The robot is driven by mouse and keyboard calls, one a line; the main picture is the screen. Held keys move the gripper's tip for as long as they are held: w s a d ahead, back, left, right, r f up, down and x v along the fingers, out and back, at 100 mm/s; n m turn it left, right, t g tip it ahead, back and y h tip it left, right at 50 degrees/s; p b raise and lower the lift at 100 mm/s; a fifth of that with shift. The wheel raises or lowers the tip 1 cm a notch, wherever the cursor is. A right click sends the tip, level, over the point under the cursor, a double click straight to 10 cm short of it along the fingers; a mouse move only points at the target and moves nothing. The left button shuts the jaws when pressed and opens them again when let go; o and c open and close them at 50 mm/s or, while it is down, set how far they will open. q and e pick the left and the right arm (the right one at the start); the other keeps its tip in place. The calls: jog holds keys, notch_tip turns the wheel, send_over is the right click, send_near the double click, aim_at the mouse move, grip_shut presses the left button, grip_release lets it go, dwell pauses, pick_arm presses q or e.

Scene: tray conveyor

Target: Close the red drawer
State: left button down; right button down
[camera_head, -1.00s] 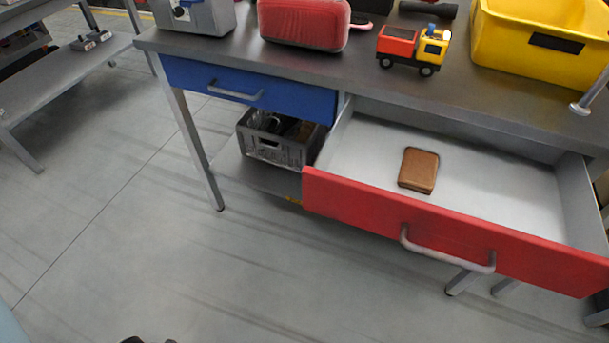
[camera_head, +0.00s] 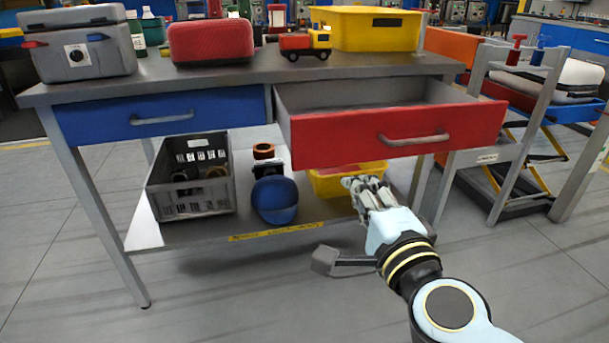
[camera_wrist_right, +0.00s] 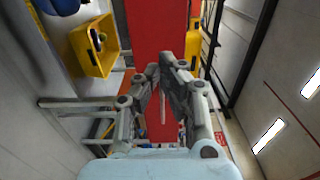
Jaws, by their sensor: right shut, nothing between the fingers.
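The red drawer (camera_head: 340,136) is pulled out from the right side of the workbench. Its red front carries a grey bar handle (camera_head: 413,139). The drawer's inside is mostly hidden behind the front from this angle. My right gripper (camera_head: 362,183) is shut and empty, just below the drawer front and left of the handle in the picture. In the right wrist view, the closed fingers (camera_wrist_right: 160,72) point toward the red front (camera_wrist_right: 150,35), with a visible gap hard to judge. My left gripper is not in view.
A closed blue drawer (camera_head: 165,114) is at the left. The bench top holds a grey toolbox (camera_head: 80,60), red case (camera_head: 210,42), toy truck (camera_head: 305,43) and yellow bin (camera_head: 366,28). A grey crate (camera_head: 190,180) and blue ball-like object (camera_head: 275,200) sit on the lower shelf.

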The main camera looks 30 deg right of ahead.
jog(key=p, duration=0.2)
send_near(327, 142)
jog(key=x, duration=0.6)
jog(key=shift+w, duration=0.25)
jog(key=shift+w+d, duration=0.15)
jog(key=shift+w, duration=0.3)
